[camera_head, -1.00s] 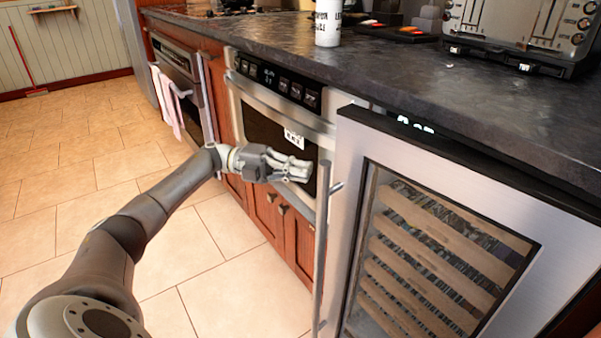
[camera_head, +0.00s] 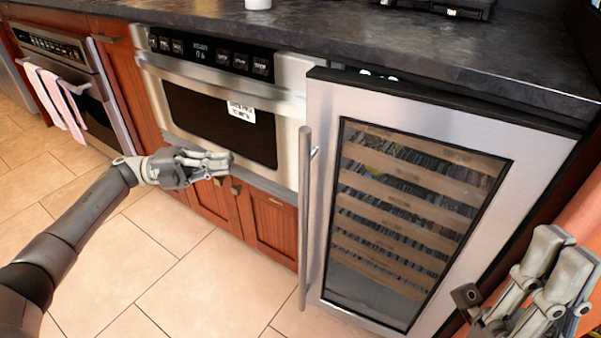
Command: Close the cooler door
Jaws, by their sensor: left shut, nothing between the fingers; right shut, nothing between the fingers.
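The cooler door (camera_head: 450,120) is a steel frame around a dark glass pane (camera_head: 410,210), with wooden racks behind it. Its long upright handle (camera_head: 304,220) is on its left side. The door's black top edge stands out from under the counter, and it looks slightly ajar. My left gripper (camera_head: 228,160) is shut and empty, in front of the microwave drawer's lower part, left of the handle and apart from it. My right gripper (camera_head: 560,252) is shut and empty at the lower right, in front of the door's right side.
The microwave drawer (camera_head: 220,120) is shut, left of the cooler, above wooden cabinet doors (camera_head: 270,225). An oven (camera_head: 75,65) with towels (camera_head: 58,100) is at the far left. The dark countertop (camera_head: 400,40) runs above. The tiled floor (camera_head: 190,280) in front is clear.

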